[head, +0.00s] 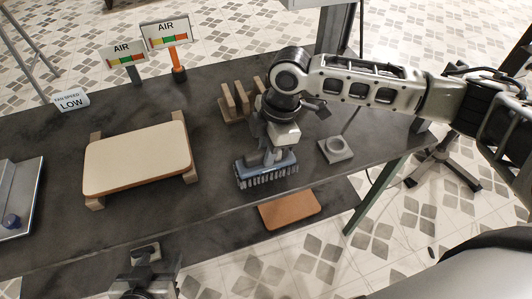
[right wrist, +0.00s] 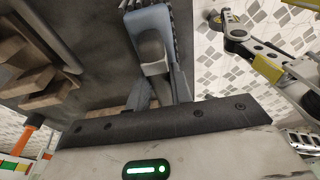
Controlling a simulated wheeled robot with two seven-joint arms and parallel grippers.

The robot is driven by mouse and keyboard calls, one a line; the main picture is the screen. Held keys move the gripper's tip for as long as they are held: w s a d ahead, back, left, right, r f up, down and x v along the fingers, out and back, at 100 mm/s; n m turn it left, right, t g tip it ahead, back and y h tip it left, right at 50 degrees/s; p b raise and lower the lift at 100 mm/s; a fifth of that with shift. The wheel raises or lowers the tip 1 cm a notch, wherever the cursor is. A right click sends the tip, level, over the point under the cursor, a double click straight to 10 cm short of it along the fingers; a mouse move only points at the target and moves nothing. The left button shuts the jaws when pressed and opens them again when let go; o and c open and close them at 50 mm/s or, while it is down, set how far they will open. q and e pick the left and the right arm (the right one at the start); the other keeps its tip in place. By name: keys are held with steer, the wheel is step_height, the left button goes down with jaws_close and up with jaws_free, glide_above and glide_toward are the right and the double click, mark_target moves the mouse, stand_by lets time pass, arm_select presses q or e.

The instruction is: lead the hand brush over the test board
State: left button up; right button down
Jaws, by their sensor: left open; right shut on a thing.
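The hand brush (head: 267,172), blue-grey with dark bristles along its lower edge, is in my right gripper (head: 268,155), which is shut on its handle. Its bristles point down, near the front edge of the table; I cannot tell whether they touch the top. In the right wrist view the brush (right wrist: 158,22) shows at the top, partly hidden by the fingers. The test board (head: 137,158), cream-topped, lies on wooden supports to the left of the brush, with a gap between them. My left gripper (head: 147,252) is open and empty at the bottom, in front of the table.
Wooden blocks (head: 237,101) stand behind the brush and a grey stand (head: 336,149) to its right. A brown board (head: 290,209) lies lower, below the front edge. AIR signs (head: 166,35) stand at the back. A metal tray (head: 18,198) is far left.

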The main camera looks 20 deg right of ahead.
steer(key=shift+r+p, duration=0.45)
steer(key=shift+r, duration=0.15)
arm_select(q)
steer(key=shift+r+p, duration=0.3)
steer(key=shift+r, duration=0.65)
arm_select(e)
steer(key=shift+r, duration=1.1)
steer(key=shift+w+a+r, duration=0.1)
steer(key=shift+a, duration=0.25)
steer(key=w+a+r, duration=0.2)
steer(key=a+r, duration=0.2)
steer(key=a, duration=0.5)
steer(key=w+a+r, duration=0.3)
steer(key=a+r, duration=0.1)
steer(key=a, duration=0.4)
arm_select(q)
steer(key=shift+s+a+f+b, duration=0.1)
steer(key=shift+a+f+b, duration=0.05)
steer(key=shift+f+b, duration=1.15)
arm_select(e)
steer(key=shift+a+f, duration=0.15)
steer(key=shift+f, duration=1.05)
steer(key=shift+a+f, duration=0.2)
steer(key=shift+f, duration=1)
steer(key=shift+a+f, duration=0.15)
steer(key=shift+f, duration=1.05)
arm_select(q)
steer(key=shift+f, duration=0.45)
arm_select(e)
steer(key=shift+f, duration=0.55)
